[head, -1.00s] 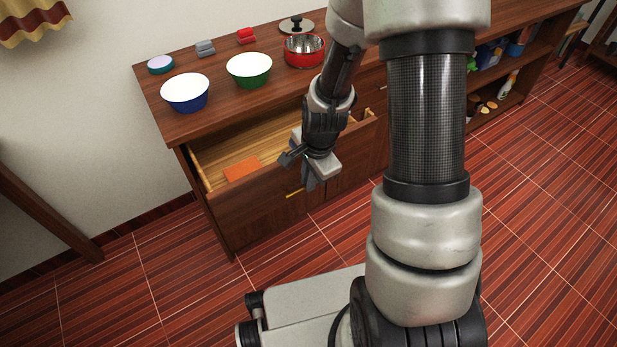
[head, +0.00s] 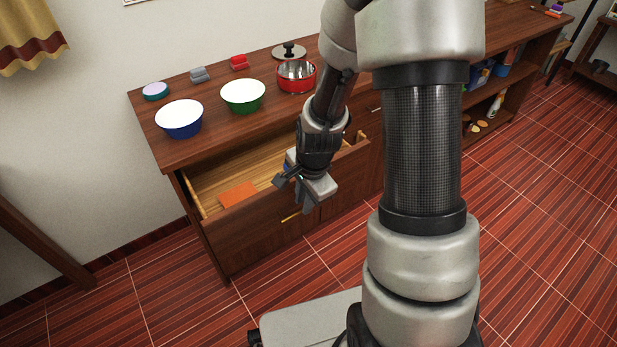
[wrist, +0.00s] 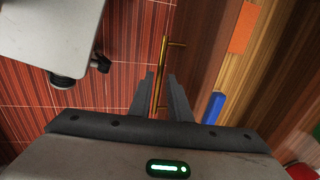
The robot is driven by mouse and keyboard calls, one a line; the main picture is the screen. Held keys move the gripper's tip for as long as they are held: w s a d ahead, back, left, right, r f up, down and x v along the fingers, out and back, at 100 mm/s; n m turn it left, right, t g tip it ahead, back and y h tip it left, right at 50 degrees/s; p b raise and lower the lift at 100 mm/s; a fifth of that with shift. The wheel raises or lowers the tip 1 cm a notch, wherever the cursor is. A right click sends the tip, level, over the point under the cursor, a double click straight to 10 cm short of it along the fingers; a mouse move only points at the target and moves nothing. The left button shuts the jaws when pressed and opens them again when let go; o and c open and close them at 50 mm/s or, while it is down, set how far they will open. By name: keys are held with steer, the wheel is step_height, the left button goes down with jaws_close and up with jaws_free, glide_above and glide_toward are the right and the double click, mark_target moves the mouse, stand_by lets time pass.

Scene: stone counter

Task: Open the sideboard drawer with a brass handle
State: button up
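The sideboard drawer (head: 250,222) is pulled out, with its wooden interior showing under the counter top. Its brass handle (head: 290,217) is on the front face, partly hidden by my gripper (head: 292,196). In the wrist view the long brass bar handle (wrist: 164,58) runs lengthwise between the two fingers of my gripper (wrist: 160,76). A small gap shows on each side of the bar, so the fingers look open around it, not clamped.
In the drawer lie an orange flat item (head: 238,194) and a blue item (wrist: 213,107). On the sideboard (head: 180,150) stand a blue bowl (head: 180,122), a green bowl (head: 243,99) and a red pot (head: 296,78). Tiled floor (head: 100,310) is clear at the front left.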

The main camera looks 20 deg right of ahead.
step_height(320, 180, up, 15)
steer(key=s+p, duration=0.3)
steer(key=p, duration=0.1)
steer(key=shift+d+r, duration=0.2)
steer(key=shift+d, duration=0.25)
steer(key=s+a+r+n+t+p, duration=0.1)
steer(key=s+r+n+t, duration=0.1)
steer(key=s+r+n, duration=0.65)
steer(key=s+r+n+t, duration=0.2)
steer(key=s+r+n, duration=0.3)
steer(key=r, duration=0.6)
step_height(320, 180, up, 17)
steer(key=w+p, duration=0.1)
steer(key=p, duration=1.6)
steer(key=shift+n+h, duration=0.3)
steer(key=shift+n, duration=0.15)
